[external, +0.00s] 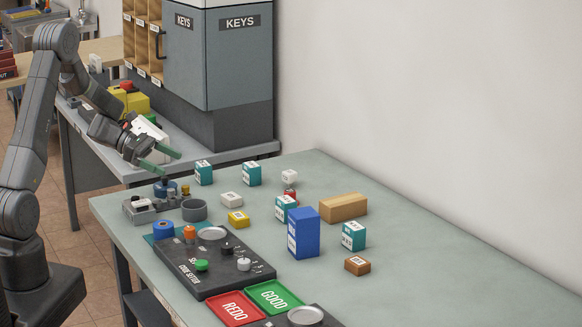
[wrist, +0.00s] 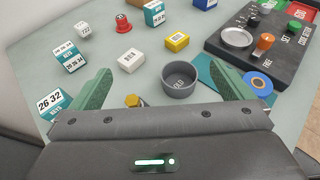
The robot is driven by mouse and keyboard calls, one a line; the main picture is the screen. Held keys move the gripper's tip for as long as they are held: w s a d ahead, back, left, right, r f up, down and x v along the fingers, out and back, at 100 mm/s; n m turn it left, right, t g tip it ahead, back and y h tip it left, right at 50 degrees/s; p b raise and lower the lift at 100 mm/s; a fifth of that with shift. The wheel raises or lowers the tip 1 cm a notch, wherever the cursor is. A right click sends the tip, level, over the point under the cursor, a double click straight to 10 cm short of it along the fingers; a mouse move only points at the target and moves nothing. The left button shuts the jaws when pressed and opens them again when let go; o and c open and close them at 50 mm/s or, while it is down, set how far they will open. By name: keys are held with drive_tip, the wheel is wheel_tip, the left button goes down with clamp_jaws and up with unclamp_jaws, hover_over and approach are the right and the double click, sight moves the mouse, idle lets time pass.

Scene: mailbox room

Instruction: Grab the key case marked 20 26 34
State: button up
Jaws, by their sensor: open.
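Several teal key cases with white number labels stand on the table. In the wrist view, one at upper left (wrist: 70,60) has a label that seems to read 20 26 34, though the print is small. It appears to be the far teal case (external: 251,174) in the external view. A second case (wrist: 52,104), partly behind the left finger, shows 26 32; it also shows in the external view (external: 203,174). A third case (wrist: 154,15) stands further off. My gripper (external: 171,164) is open and empty above the table's left end, left of these cases. Its green fingers spread wide (wrist: 160,68).
A grey bowl (wrist: 180,80), a white box (wrist: 130,60) and a yellow box (wrist: 177,41) lie between the fingers and beyond. A black code setter panel (external: 205,265), a tall blue block (external: 304,234) and a wooden block (external: 343,207) stand nearby. The table's right side is clear.

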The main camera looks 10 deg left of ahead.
idle(0.4)
drive_tip(key=c, duration=0.6)
